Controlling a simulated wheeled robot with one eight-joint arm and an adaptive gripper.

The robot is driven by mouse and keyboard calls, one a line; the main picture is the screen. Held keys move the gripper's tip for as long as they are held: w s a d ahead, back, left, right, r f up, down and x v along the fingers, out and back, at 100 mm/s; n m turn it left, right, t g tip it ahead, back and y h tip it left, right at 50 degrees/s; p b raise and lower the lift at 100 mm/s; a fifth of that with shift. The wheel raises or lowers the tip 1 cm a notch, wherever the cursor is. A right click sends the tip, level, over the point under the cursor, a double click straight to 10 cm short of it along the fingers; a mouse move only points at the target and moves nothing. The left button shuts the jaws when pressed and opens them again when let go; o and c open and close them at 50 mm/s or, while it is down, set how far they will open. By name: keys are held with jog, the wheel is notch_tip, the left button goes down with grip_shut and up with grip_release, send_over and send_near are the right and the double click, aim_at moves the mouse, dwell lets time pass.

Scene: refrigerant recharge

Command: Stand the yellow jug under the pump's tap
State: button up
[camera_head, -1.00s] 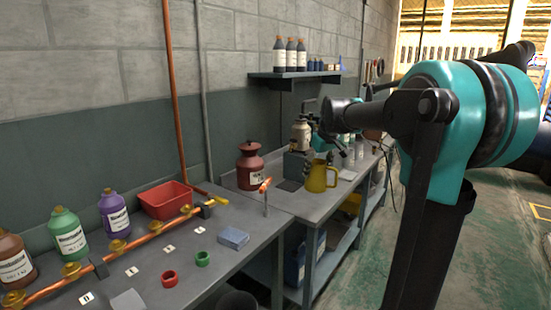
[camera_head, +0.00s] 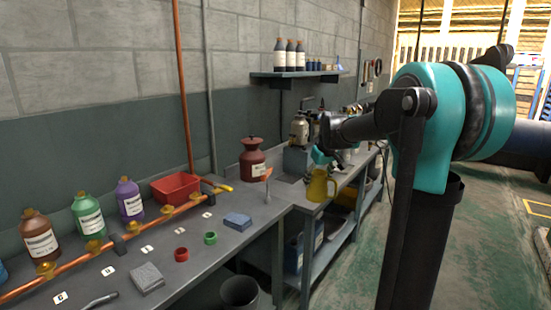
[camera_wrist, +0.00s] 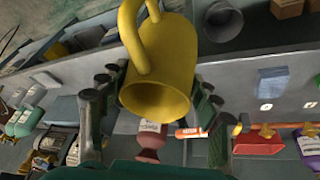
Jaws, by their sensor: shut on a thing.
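The yellow jug (camera_head: 317,186) hangs in my gripper (camera_head: 322,160) at the front edge of the far bench, apart from the pump. In the wrist view, the jug (camera_wrist: 165,60) fills the middle between the two fingers of my gripper (camera_wrist: 155,98), with its round mouth toward the camera and its handle at upper left. The cream-topped device on a grey block, which looks like the pump (camera_head: 299,128), stands farther back on the bench, behind the jug. My arm partly covers that area, and I cannot make out the tap.
A dark red jar (camera_head: 252,160) stands on the far bench, left of the jug. An orange-tipped upright piece (camera_head: 266,175) is near the bench joint. The near bench holds a copper pipe (camera_head: 150,228), bottles and a red bin (camera_head: 176,188). A dark bucket (camera_head: 240,292) is below.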

jog(key=s+d+f+m, duration=0.1)
jog(key=s+f, duration=0.1)
jog(key=f, duration=0.8)
jog(key=s+d+f+m+h, duration=0.1)
jog(key=s+f+m, duration=0.1)
jog(key=f, duration=0.8)
jog(key=s+d+f+m, duration=0.1)
jog(key=s+f+m, duration=0.1)
jog(key=f, duration=0.8)
jog(key=shift+s+d+f+h, duration=0.25)
jog(key=shift+s+d+h, duration=0.05)
jog(key=shift+s+h, duration=0.1)
jog(key=shift+w, duration=0.1)
